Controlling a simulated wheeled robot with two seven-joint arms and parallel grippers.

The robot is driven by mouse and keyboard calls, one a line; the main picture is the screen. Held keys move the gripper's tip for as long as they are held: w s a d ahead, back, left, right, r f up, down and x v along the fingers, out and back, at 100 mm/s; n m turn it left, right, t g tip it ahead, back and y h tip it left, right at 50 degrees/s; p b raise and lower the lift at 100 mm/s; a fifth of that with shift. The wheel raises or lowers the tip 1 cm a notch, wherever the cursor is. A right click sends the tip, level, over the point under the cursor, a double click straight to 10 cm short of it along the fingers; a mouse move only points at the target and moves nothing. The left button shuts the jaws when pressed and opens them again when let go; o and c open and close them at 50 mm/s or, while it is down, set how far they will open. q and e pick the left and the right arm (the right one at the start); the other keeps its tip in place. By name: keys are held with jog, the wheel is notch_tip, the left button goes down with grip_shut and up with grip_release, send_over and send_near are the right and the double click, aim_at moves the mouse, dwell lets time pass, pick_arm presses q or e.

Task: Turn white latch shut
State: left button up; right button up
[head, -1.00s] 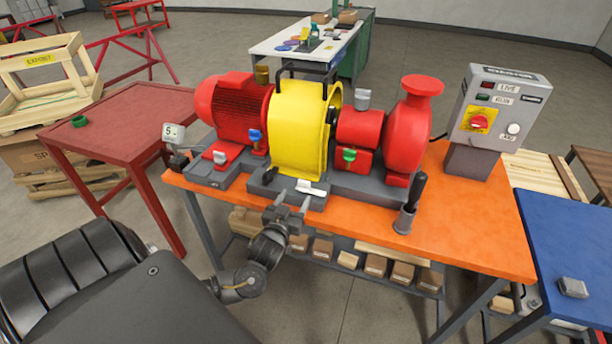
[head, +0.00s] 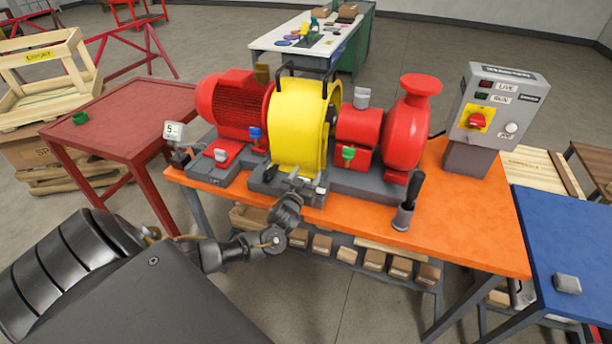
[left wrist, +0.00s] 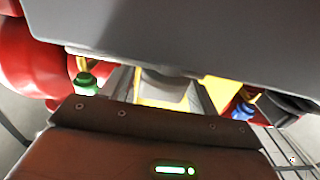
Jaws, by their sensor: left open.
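The white latch sits low at the front foot of the yellow guard (head: 298,125), on the grey base of the pump skid. My left gripper (head: 306,180) is in front of that spot, with its fingers apart, and covers most or all of the latch. I cannot tell the latch's angle now, nor whether the fingers touch it. In the left wrist view the yellow guard (left wrist: 150,101) shows between dark gripper parts, and I cannot make out the latch clearly. My right gripper is not in view.
A green-handled valve (head: 348,154) is to the right of the guard and a blue-handled valve (head: 255,134) to its left. A black lever (head: 409,200) stands near the orange bench's front edge. A control box (head: 495,110) is at right. The orange bench top (head: 455,235) is clear at front right.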

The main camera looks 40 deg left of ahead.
pick_arm(q)
jog(key=c, duration=0.5)
grip_shut()
jog(key=shift+n+g+y, duration=0.7)
jog(key=shift+n+y, duration=0.5)
jog(key=shift+y, duration=0.4)
jog(key=shift+s+a+n+g+y+b, duration=0.1)
jog(key=shift+a+n+g+y+b, duration=0.15)
jog(key=shift+n+g+y, duration=0.4)
jog(key=shift+s+a+n+g+y+b, duration=0.1)
jog(key=shift+n+g+y+b, duration=0.1)
jog(key=shift+n+g+y, duration=0.45)
jog(key=o, duration=0.5)
grip_release()
jog(key=shift+d, duration=0.1)
